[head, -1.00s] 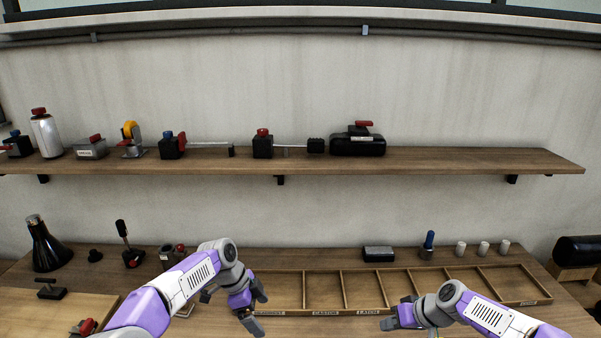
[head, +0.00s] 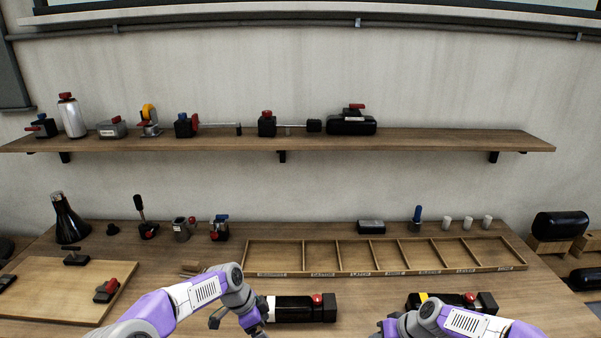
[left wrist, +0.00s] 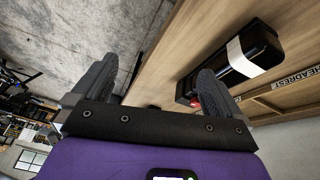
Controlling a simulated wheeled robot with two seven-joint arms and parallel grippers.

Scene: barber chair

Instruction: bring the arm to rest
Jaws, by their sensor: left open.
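My left gripper (head: 238,318) hangs low over the front of the wooden table (head: 340,236), and no object shows in it. In the left wrist view its two fingers (left wrist: 150,85) are spread wide apart with nothing between them. A black cylinder with a white band and a red knob (head: 300,309) lies on the table just right of the left gripper; it also shows in the left wrist view (left wrist: 255,50), beyond the right finger. My right arm reaches in at the lower right; its gripper (head: 388,328) is partly cut off by the frame's bottom edge, so its jaws are unclear.
A divided wooden tray (head: 330,271) lies along the table's middle. Another black cylinder (head: 478,301) lies behind my right arm. A wooden board (head: 60,284) is at the left. A wall shelf (head: 300,142) holds several devices.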

